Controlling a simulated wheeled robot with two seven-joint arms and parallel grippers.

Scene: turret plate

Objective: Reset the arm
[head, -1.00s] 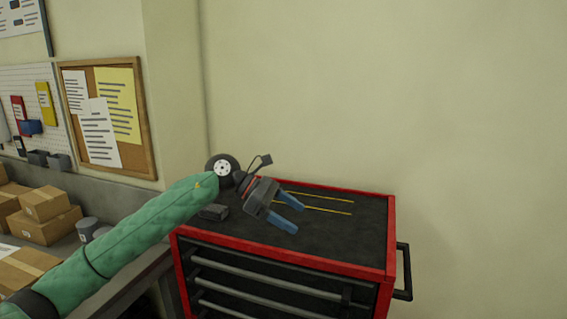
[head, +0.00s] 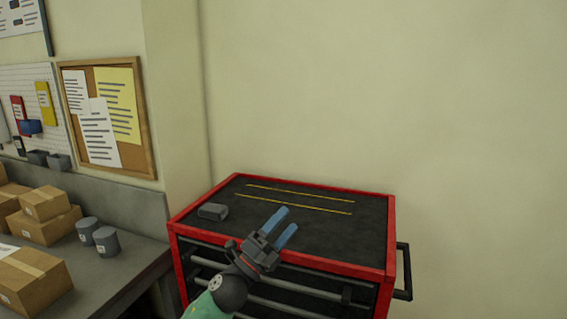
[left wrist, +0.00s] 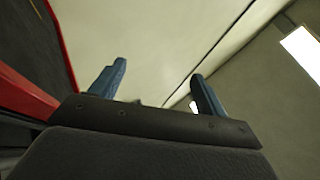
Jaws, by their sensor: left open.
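My left gripper (head: 278,228) has blue fingers and a dark body. It is open and empty, at the front edge of the red tool cabinet (head: 390,235), with its fingers pointing up and away over the black top. In the left wrist view its two blue fingers (left wrist: 152,90) stand apart with nothing between them. The wall and ceiling show beyond them, and the cabinet's red edge shows at the left. Only a short piece of my green left arm shows at the bottom of the head view. My right gripper is not in view.
A small grey block (head: 213,211) lies on the cabinet top at the left, by two thin yellow lines (head: 300,203). A dark handle (head: 404,272) sticks out at the cabinet's right. Cardboard boxes (head: 45,232) and two grey cups (head: 105,242) stand on the bench at the left.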

